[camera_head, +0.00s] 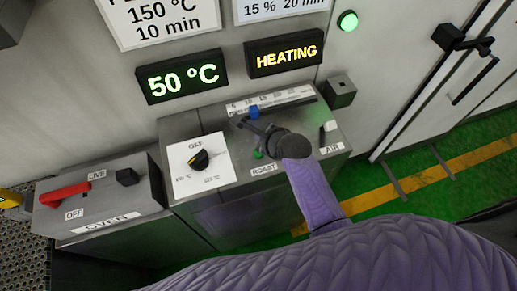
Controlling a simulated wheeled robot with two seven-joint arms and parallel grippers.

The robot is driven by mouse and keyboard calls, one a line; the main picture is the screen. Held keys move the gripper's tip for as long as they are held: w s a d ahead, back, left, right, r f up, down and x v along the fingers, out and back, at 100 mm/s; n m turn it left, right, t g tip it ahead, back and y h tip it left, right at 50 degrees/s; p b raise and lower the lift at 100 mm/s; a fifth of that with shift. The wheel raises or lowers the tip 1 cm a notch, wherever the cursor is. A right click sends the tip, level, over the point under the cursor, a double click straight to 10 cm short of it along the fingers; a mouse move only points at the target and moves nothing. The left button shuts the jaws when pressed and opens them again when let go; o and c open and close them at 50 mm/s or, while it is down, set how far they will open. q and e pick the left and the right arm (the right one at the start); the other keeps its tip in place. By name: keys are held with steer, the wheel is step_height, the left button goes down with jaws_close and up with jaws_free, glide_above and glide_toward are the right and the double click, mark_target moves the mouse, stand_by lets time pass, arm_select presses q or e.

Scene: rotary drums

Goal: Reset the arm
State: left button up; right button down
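One purple arm of mine comes in from the lower right, and I take it for my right arm. Its dark gripper (252,126) is over the roast part of the grey control panel (220,115). It is close to a blue knob (254,112) on the slider scale and a green button (257,154). I cannot tell whether it touches either. The fingers are small and dark, so their opening is unclear. My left gripper is not in view.
A dial (199,160) marked OFF sits left of the gripper, and an AIR switch (323,138) right of it. A red oven lever (64,195) is far left. Displays read 50 °C (182,77) and HEATING (285,54). A green lamp (348,21) is lit.

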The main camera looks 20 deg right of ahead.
steer(key=s+d+r+n+g+h, duration=0.1)
steer(key=s+d+r+n+g, duration=0.15)
steer(key=s+n, duration=0.95)
steer(key=s+d+r+n+g+h, duration=0.1)
steer(key=s+r+n+g, duration=0.2)
steer(key=s+n, duration=0.85)
step_height(320, 180, down, 33)
steer(key=n+g+b, duration=0.2)
steer(key=n+b, duration=0.1)
steer(key=b, duration=1.1)
steer(key=s+d+f+b, duration=0.1)
steer(key=s+f+b, duration=0.4)
steer(key=f, duration=0.5)
steer(key=s+d+f+b, duration=0.1)
steer(key=s+f+b, duration=0.4)
steer(key=s+f, duration=0.3)
step_height(320, 180, down, 2)
steer(key=shift+s+d+g, duration=0.3)
steer(key=shift+s+g, duration=0.05)
steer(key=shift+g, duration=0.1)
